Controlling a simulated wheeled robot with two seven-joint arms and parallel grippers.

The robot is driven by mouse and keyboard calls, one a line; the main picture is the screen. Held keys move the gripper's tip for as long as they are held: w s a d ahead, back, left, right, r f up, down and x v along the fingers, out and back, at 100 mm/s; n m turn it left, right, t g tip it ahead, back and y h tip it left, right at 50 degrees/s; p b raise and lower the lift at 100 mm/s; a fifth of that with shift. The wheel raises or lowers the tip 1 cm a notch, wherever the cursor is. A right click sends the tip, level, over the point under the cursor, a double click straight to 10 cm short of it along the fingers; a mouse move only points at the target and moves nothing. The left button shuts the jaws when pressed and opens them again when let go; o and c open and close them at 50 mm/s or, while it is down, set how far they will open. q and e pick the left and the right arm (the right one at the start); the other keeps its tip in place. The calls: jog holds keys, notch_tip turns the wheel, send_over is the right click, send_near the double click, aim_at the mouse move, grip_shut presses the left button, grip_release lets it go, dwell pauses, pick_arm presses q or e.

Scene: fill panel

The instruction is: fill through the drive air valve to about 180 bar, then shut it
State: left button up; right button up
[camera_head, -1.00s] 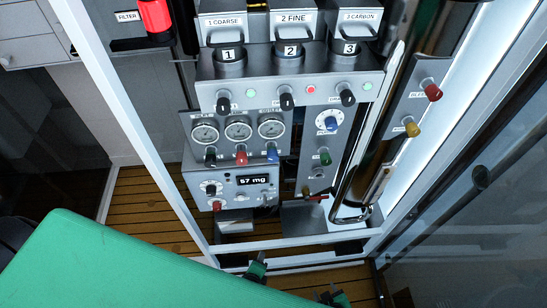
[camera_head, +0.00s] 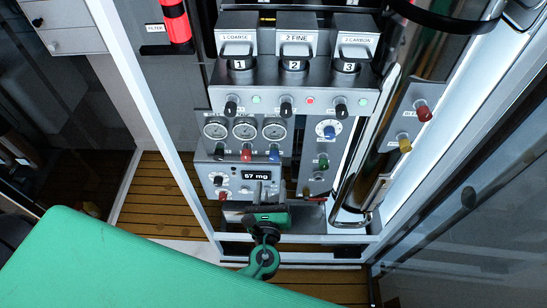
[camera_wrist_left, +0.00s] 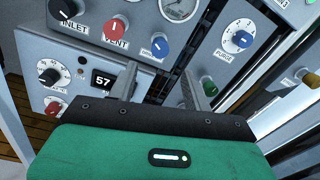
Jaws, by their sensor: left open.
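The fill panel (camera_head: 200,140) carries a row of gauges, with knobs below. The right-hand gauge (camera_head: 274,130) is too small to read in the head view; in the wrist view its dial (camera_wrist_left: 178,8) is cut off. Below it is a blue knob (camera_head: 274,155), also in the wrist view (camera_wrist_left: 160,47); its label is too small to read surely. A red knob (camera_head: 246,155) marked VENT sits to its left. My left gripper (camera_head: 266,188) is open in front of the lower panel, below the blue knob. Its two fingers (camera_wrist_left: 160,85) are apart with nothing between them. My right gripper is out of view.
A display (camera_head: 256,175) reads 57 mg. A purge dial (camera_head: 326,130) and a green knob (camera_head: 322,162) stand right of the gauges. Three filter housings (camera_head: 293,45) sit above. White frame posts (camera_head: 150,95) flank the panel.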

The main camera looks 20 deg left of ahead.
aim_at(274, 160)
pick_arm(q)
jog(key=p+x, duration=0.3)
jog(key=x, duration=0.7)
jog(key=shift+c, duration=0.2)
jog(key=c, duration=0.9)
jog(key=shift+c, duration=0.2)
